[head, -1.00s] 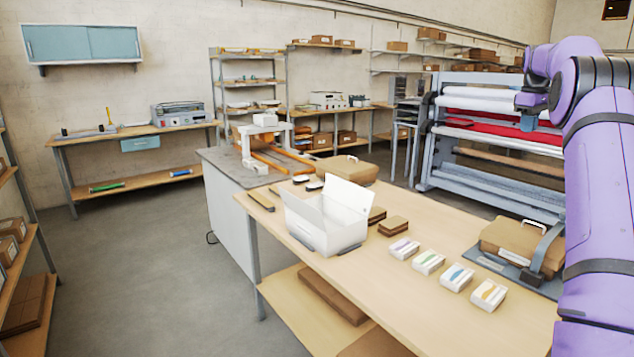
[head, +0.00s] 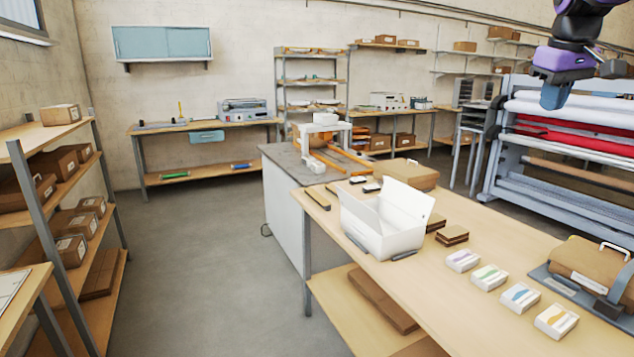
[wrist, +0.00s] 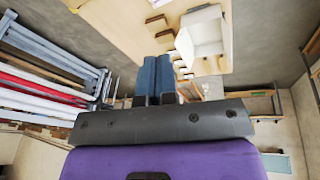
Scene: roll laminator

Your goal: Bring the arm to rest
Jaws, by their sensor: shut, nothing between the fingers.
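My gripper (head: 555,95) is at the upper right of the head view, raised in front of the roll rack and clear of the table. Its blue fingers (wrist: 154,78) are together in the wrist view, with nothing between them. My purple and black wrist is above it in the head view; the rest of the arm is out of frame.
A wooden table (head: 440,285) holds an open white box (head: 385,225), several small labelled packs (head: 520,297) and a brown case (head: 592,268). The roll rack (head: 575,130) stands behind. Shelves (head: 70,200) are at left; the floor (head: 200,260) between is clear.

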